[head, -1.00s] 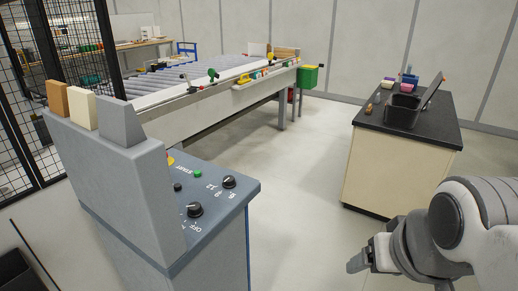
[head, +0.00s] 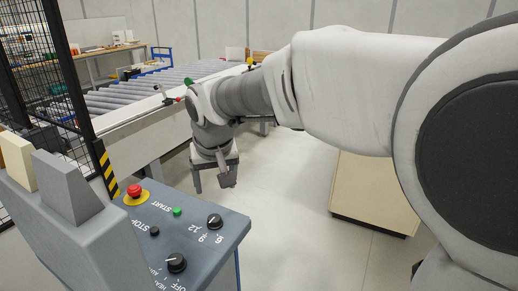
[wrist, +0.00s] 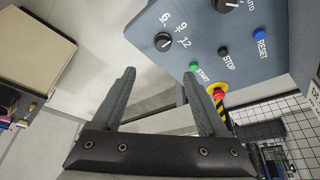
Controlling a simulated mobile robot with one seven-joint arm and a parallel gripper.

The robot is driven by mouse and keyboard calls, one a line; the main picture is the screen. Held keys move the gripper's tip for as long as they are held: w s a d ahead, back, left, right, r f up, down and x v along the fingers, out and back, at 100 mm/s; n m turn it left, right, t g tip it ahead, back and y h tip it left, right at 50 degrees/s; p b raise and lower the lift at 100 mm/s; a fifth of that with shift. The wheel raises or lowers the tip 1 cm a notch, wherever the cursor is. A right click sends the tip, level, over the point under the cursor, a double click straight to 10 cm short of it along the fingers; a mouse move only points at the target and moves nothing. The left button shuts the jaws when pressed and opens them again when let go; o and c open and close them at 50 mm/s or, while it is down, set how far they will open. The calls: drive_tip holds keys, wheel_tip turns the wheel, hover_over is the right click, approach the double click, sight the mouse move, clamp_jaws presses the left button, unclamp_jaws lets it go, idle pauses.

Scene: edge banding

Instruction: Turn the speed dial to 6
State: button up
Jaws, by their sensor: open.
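The speed dial (head: 215,221), a black knob with marks 6, 9 and 12 beside it, is on the sloped blue-grey control panel (head: 196,248). It also shows in the wrist view (wrist: 163,42), ahead of the fingers. I cannot tell surely which number its pointer meets. My gripper (head: 212,186) hangs just beyond the panel's far edge, apart from the dial. In the wrist view my gripper (wrist: 159,74) is open, with nothing between its fingers.
Nearby on the panel are a second black knob (head: 176,263), a green START button (head: 177,212), a black STOP button (head: 155,231) and a red emergency button (head: 135,190). A grey housing (head: 70,220) rises at the left. A roller conveyor (head: 150,85) stands behind.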

approach(214, 219)
drive_tip(key=x, duration=0.8)
drive_tip(key=shift+w+f, duration=0.15)
clamp_jaws()
idle(0.3)
